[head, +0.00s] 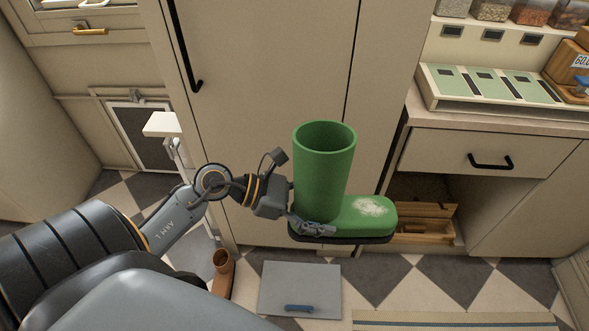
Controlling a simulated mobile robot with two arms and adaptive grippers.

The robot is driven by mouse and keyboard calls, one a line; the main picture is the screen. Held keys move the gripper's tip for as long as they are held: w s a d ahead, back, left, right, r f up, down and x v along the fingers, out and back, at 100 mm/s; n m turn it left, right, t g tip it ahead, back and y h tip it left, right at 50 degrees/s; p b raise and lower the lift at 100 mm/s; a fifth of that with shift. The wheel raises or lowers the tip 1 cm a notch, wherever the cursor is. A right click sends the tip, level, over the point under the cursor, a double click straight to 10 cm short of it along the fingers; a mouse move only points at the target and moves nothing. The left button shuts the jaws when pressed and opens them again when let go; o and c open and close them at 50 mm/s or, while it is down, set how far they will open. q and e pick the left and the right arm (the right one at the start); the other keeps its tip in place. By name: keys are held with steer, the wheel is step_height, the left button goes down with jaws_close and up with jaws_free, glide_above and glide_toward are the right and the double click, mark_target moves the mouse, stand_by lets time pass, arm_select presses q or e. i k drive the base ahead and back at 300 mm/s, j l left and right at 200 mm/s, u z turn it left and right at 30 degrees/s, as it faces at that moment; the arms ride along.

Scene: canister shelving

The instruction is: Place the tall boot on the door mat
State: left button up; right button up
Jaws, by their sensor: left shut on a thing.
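The tall green boot (323,175) has an open top, a dark sole and a pale speckled patch on its toe. It is upright, with the toe pointing right. My left gripper (316,229) is shut on the boot low at its near left side, by the sole. The boot appears held above the floor in front of the tall cabinet. My right gripper is not in view.
A grey panel with a blue handle (300,287) lies on the checkered floor below the boot. A small brown boot (222,272) stands left of it. An open lower compartment with a wooden box (425,222) is at right.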

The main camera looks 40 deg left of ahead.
mark_target(293, 279)
steer(key=i+l+u, duration=0.15)
steer(key=l+u, duration=0.25)
steer(key=l, duration=0.3)
steer(key=i+l+u, duration=0.1)
steer(key=l+u, duration=0.3)
steer(key=l, duration=0.3)
steer(key=l+u, duration=0.4)
steer(key=l, duration=0.3)
